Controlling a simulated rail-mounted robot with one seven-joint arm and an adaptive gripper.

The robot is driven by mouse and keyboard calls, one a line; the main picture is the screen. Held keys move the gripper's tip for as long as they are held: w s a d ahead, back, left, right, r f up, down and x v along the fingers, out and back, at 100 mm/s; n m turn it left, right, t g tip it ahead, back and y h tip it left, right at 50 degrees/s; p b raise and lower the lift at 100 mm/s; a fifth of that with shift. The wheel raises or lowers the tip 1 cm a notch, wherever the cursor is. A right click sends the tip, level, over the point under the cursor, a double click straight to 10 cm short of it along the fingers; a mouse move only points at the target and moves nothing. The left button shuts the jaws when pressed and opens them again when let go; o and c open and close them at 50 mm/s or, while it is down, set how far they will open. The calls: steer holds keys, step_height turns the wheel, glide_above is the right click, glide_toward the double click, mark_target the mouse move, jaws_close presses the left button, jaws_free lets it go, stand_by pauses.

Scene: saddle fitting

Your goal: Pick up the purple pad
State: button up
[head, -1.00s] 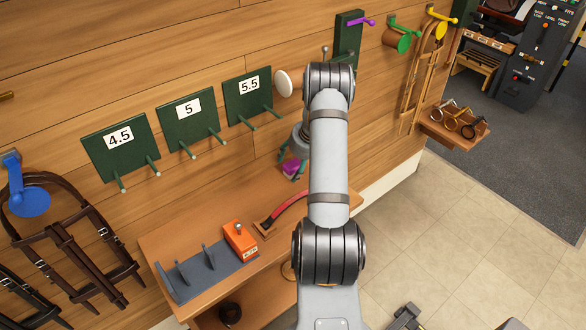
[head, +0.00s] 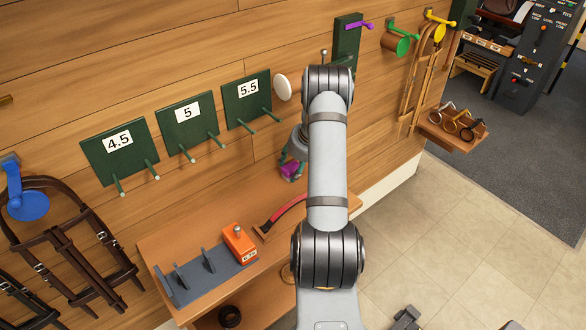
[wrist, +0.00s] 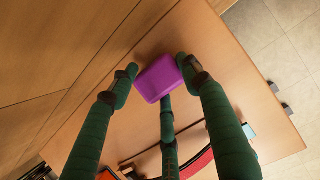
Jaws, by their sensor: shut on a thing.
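The purple pad (wrist: 160,78) is a small block with rounded edges, held among the green fingers of my gripper (wrist: 158,82) in the wrist view. Two fingers press near its left and right ends, and a third reaches its lower edge. In the head view the pad (head: 290,169) shows just left of my arm, with green fingertips around it; my arm hides part of the gripper. The pad looks to be above the wooden bench (head: 190,225), but the height of the gap is hard to tell.
On the bench stand an orange block (head: 239,243), a grey rack with upright dividers (head: 195,278) and a red curved strip (head: 284,213). Green boards with pegs, labelled 4.5 (head: 120,158), 5 (head: 187,122) and 5.5 (head: 248,100), hang on the wall behind.

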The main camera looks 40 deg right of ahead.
mark_target(290, 164)
step_height(290, 164, up, 4)
steer(key=shift+f, duration=0.1)
steer(key=s+d+r+b, duration=0.1)
steer(key=s+d+r, duration=0.6)
steer(key=s, duration=0.1)
steer(key=shift+s+d, duration=0.4)
steer(key=o, duration=0.5)
steer(key=c, duration=0.4)
